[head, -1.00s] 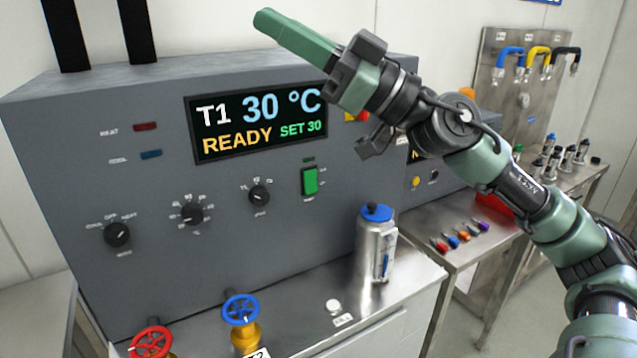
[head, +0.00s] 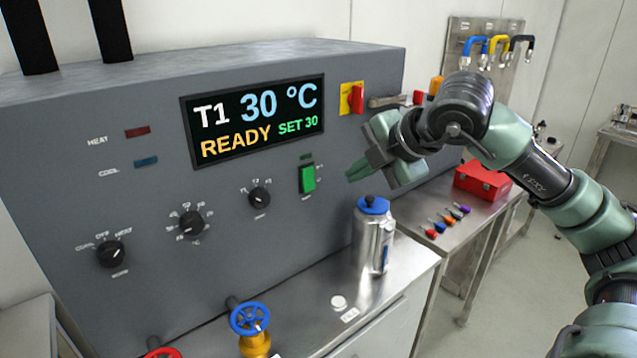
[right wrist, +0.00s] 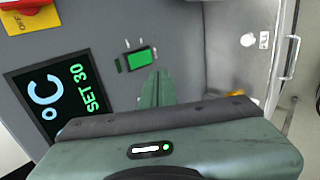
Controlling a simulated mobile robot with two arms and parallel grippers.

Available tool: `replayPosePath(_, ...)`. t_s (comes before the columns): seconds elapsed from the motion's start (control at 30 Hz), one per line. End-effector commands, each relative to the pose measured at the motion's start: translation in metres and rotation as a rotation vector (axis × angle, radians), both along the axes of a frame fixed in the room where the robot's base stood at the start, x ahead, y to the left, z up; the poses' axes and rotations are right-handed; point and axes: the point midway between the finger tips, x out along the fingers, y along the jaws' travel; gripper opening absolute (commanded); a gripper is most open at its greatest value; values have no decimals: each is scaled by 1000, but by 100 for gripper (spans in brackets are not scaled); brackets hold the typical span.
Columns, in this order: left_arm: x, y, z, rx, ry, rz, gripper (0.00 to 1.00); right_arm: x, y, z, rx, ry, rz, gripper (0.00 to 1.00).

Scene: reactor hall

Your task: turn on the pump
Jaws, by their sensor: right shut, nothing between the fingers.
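The pump switch is a green rocker (head: 308,179) on the grey panel, right of the small knob and below the display. A small dark green indicator (head: 306,156) sits just above it. My right gripper (head: 352,174) is shut and empty, its green fingertips a little to the right of the rocker and apart from it in the head view. In the right wrist view the rocker (right wrist: 139,60) shows just beyond the closed fingertips (right wrist: 157,76). The label by the rocker is too small to read. My left gripper is not in view.
The display (head: 255,118) reads T1 30 °C, READY, SET 30. A red-and-yellow main switch (head: 353,99) is above right. A steel bottle with a blue cap (head: 374,238) stands on the bench below my gripper. Blue (head: 249,319) and red valve wheels are at the front.

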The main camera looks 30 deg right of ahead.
Motion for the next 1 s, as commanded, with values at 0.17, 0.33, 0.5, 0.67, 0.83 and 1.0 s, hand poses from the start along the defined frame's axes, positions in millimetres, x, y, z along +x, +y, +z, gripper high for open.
replayPosePath(0.17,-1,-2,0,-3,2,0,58,0,1,0,2,0,1,0)
replayPosePath(0.33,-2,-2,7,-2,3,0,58,10,2,-8,5,3,3,0)
replayPosePath(0.5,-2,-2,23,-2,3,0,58,32,4,-27,8,7,3,0)
replayPosePath(0.67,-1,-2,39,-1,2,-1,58,57,7,-51,7,5,4,0)
replayPosePath(0.83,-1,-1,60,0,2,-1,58,84,8,-63,8,0,2,0)
replayPosePath(1.0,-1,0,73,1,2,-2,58,105,9,-69,6,-1,2,0)
